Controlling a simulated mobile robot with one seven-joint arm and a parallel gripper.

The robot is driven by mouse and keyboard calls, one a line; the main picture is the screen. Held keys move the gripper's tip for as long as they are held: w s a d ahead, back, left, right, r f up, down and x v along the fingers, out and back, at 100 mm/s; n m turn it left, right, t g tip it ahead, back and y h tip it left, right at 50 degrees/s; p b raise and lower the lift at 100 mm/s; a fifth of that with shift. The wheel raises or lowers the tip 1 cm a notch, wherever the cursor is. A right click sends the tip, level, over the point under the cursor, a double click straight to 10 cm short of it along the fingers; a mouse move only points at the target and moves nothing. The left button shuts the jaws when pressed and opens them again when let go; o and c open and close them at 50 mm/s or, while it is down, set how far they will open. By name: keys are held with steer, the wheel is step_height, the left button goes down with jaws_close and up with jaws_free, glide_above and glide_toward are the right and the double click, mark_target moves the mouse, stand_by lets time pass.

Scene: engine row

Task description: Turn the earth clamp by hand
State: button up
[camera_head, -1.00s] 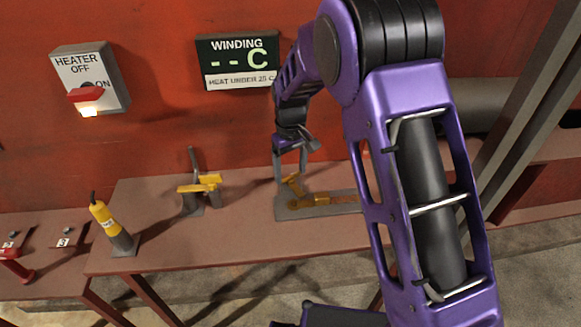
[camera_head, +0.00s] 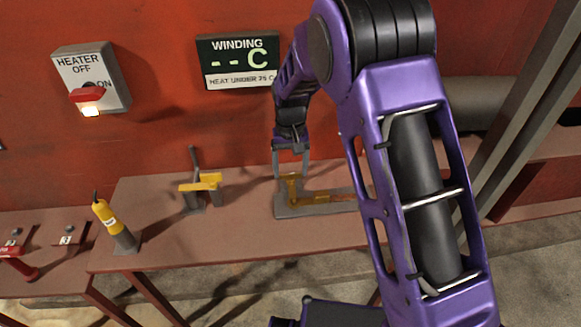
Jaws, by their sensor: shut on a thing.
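The earth clamp appears to be the brass-yellow piece (camera_head: 293,190) on a flat grey base (camera_head: 288,212) on the bench, right of centre. Its short handle stands up at the left end of a low brass bar that runs right. My gripper (camera_head: 291,175) points down over this end, with a finger on each side of the handle's top. It is shut on the handle. The right end of the base is hidden behind my purple arm.
A yellow-topped lever fixture (camera_head: 203,185) stands left on the bench (camera_head: 150,205). A yellow cylinder tool (camera_head: 105,215) stands at the front left. The heater switch box (camera_head: 90,72) and winding display (camera_head: 238,60) hang on the red wall. A grey post crosses at right.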

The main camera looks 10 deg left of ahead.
steer(key=shift+w+a+r, duration=0.1)
steer(key=shift+w+r, duration=0.05)
steer(key=shift+r, duration=0.1)
steer(key=o, duration=1)
steer(key=shift+c, duration=0.2)
steer(key=shift+o, duration=1.4)
steer(key=shift+f, duration=0.15)
step_height(320, 180, up, 18)
steer(key=p, duration=0.1)
steer(key=shift+f+p, duration=0.25)
steer(key=shift+p, duration=0.1)
